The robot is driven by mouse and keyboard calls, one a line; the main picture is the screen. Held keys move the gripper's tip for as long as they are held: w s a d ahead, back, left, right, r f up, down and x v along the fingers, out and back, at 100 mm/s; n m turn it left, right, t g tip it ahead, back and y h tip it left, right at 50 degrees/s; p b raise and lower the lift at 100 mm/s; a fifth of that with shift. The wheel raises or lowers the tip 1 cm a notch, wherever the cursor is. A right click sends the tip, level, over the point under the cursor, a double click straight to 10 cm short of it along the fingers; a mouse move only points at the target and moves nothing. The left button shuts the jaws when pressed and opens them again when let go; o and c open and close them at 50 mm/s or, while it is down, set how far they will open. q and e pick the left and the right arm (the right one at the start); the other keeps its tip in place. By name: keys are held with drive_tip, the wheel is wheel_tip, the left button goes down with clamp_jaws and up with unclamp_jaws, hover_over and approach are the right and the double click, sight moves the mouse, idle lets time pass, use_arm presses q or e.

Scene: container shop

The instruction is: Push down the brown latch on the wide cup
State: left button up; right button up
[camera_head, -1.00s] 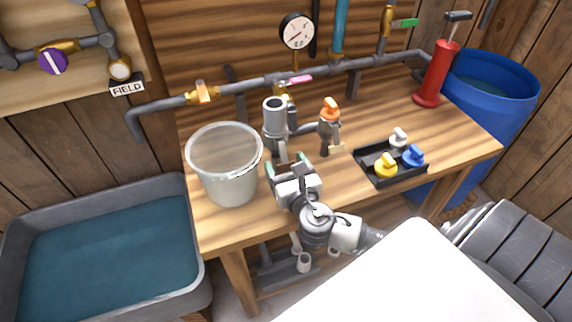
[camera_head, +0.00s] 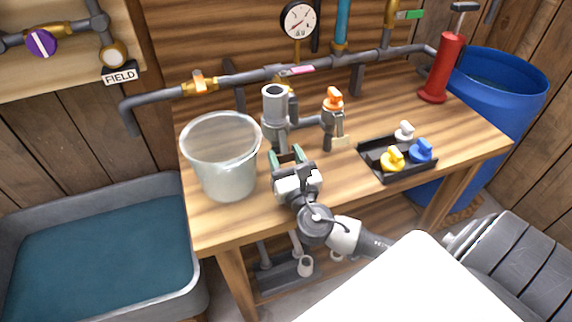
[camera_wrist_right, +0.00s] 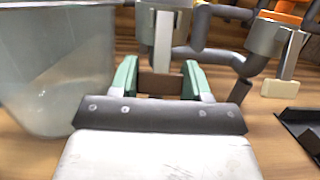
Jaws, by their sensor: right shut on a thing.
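The wide cup, a grey upright fitting (camera_head: 275,106), stands on the bench in the head view; its lower body shows in the wrist view (camera_wrist_right: 163,18). A pale lever hangs down its front. The brown latch (camera_wrist_right: 160,86) is at the lever's lower end, low in front of the cup. My right gripper (camera_head: 287,158) is at the foot of the cup. Its green fingers are shut on the brown latch, one on each side, in the wrist view (camera_wrist_right: 160,76). Part of the latch is hidden behind the gripper body. My left gripper is not in view.
A clear bucket (camera_head: 222,160) stands close left of my gripper. An orange-topped fitting (camera_head: 333,120) with a cream tab (camera_head: 341,142) is to the right. A black tray (camera_head: 388,176) holds yellow, blue and white plugs. Pipes run behind. The bench's front right is clear.

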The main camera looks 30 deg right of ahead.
drive_tip(key=o, duration=0.9)
drive_tip(key=b+v, duration=0.1)
drive_tip(key=v, duration=0.8)
drive_tip(key=shift+s+f, duration=0.15)
drive_tip(key=shift+s, duration=0.25)
drive_tip(key=shift+s+a+b, duration=0.1)
drive_tip(key=shift+s+b, duration=0.2)
drive_tip(key=shift+s, duration=0.2)
drive_tip(key=shift+f, duration=0.1)
